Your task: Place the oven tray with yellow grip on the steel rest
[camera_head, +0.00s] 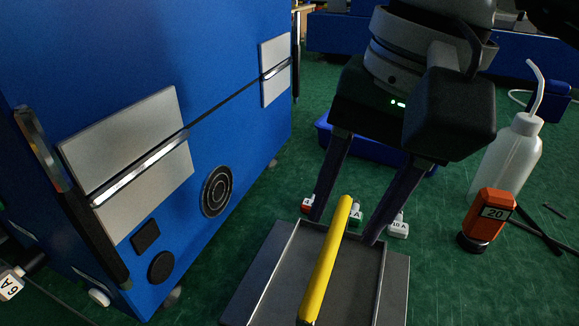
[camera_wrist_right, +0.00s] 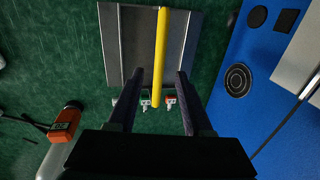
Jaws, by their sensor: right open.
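The oven tray (camera_head: 358,275) is a dark flat pan with thin raised rims, and its long yellow grip (camera_head: 324,262) runs over it. It lies over a wider grey steel plate, seemingly the steel rest (camera_head: 258,272), at the bottom middle of the head view. The right wrist view shows the grip (camera_wrist_right: 161,55), the tray (camera_wrist_right: 140,40) and the rest (camera_wrist_right: 111,45) too. My right gripper (camera_head: 344,228) is open, with one finger on each side of the grip's far end and visible gaps to it (camera_wrist_right: 158,74). My left gripper is out of view.
A blue machine cabinet (camera_head: 215,130) stands close on the left. Small labelled pieces (camera_head: 398,226) lie just beyond the tray. A blue bin (camera_head: 323,128) is behind my gripper.

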